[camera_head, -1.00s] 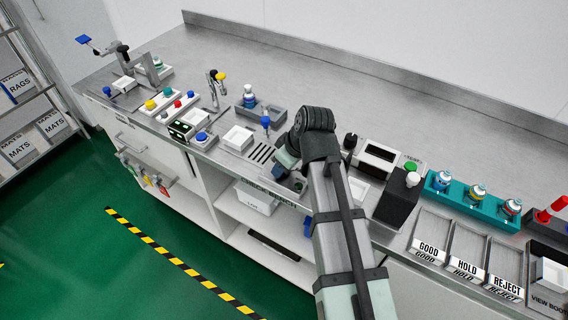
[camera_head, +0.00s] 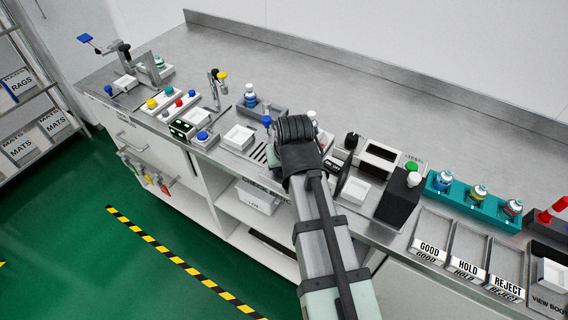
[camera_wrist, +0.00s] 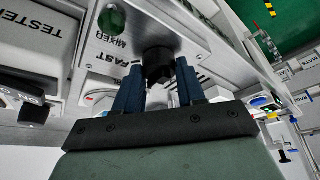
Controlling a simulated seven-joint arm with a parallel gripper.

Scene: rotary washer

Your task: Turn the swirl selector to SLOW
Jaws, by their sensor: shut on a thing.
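The swirl selector is a dark knob (camera_wrist: 157,62) on a pale panel (camera_wrist: 190,38) in the wrist view. I cannot read a pointer on the knob, and no SLOW label is readable. In the head view my arm's wrist covers the knob and the fingers.
A unit marked TESTER (camera_wrist: 38,40) is at the left in the wrist view. In the head view, a black device (camera_head: 398,197) and a teal bottle rack (camera_head: 475,199) stand right of my arm. A white tray (camera_head: 238,138) is to its left. The back of the bench is clear.

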